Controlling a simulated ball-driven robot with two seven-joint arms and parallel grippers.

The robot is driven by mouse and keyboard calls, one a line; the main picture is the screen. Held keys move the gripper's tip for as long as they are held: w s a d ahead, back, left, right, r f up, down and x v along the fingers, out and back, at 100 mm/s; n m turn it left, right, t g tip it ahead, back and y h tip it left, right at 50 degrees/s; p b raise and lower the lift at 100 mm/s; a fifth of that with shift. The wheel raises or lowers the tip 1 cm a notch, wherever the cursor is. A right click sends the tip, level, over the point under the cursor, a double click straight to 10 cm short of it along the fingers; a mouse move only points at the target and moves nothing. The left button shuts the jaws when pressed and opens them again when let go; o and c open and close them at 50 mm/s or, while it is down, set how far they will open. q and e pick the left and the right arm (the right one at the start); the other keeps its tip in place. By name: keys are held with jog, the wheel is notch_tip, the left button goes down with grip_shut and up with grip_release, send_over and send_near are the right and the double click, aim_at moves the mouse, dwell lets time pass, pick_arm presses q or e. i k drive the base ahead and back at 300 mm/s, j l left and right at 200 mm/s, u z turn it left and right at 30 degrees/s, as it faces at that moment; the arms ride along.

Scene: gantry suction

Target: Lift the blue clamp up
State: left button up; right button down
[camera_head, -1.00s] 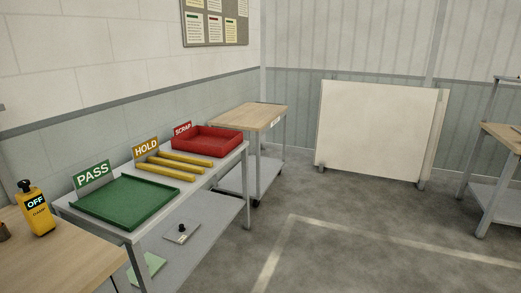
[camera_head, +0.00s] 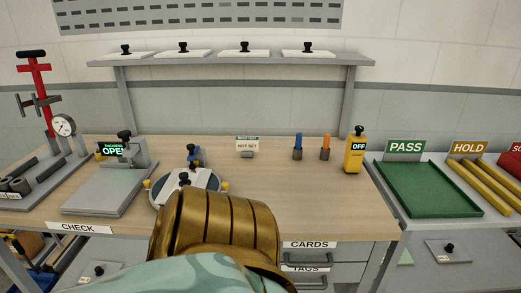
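A small blue clamp with a dark knob (camera_head: 194,155) stands at the back edge of a round dark fixture (camera_head: 160,199) on the wooden workbench (camera_head: 285,190). A pale plate with a black knob (camera_head: 184,187) lies on the fixture, with yellow parts at its sides. A bronze arm link of mine, with a pale green part below, rises from the bottom centre and covers the fixture's front right part. No gripper fingers show, so neither gripper is in view.
A grey device reading OPEN (camera_head: 108,180) stands left of the fixture. A yellow OFF box (camera_head: 355,152), blue marker (camera_head: 298,145) and orange marker (camera_head: 325,146) stand to the right. The bench's right middle is clear.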

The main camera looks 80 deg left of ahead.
aim_at(193, 149)
jog(key=u, duration=2.8)
